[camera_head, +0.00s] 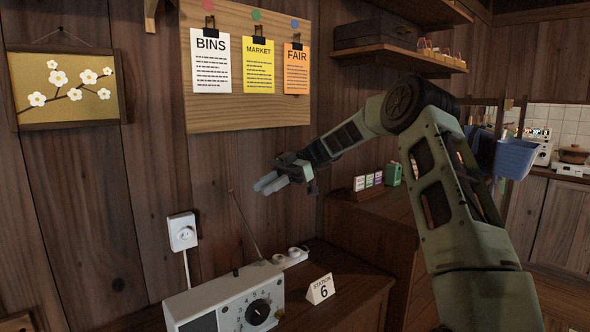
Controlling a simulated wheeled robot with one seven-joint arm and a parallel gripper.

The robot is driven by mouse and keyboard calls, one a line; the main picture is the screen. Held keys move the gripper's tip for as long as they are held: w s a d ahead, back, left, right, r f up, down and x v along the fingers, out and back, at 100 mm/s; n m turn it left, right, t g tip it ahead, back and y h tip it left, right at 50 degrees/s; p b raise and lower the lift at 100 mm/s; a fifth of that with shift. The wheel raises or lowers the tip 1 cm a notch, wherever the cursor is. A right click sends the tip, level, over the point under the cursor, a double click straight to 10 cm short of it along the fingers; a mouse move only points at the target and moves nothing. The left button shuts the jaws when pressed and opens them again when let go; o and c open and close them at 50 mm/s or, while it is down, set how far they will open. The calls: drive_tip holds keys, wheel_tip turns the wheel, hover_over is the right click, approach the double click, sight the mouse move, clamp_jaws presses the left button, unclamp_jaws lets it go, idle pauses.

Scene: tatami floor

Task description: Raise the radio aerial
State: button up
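The white radio (215,300) stands on the wooden cabinet at the bottom of the view, its lower part cut off by the frame. It has a dark round dial with numbers and a dark panel on its front. The thin aerial (246,225) runs up from behind the radio's top and leans to the left against the wall background. My gripper (266,184) is in the air above and to the right of the aerial's tip, pointing left. Its fingers look close together, and nothing shows held between them. It appears apart from the aerial, though depth is hard to judge.
A sign reading "STATION 6" (320,288) stands right of the radio on the cabinet (350,290). A wall socket (182,231) with a cord is at left. A notice board (250,115) and shelf (400,58) hang above.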

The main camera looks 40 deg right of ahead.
drive_tip(key=v, duration=1.1)
drive_tip(key=shift+d, duration=0.35)
drive_tip(key=shift+r, duration=0.1)
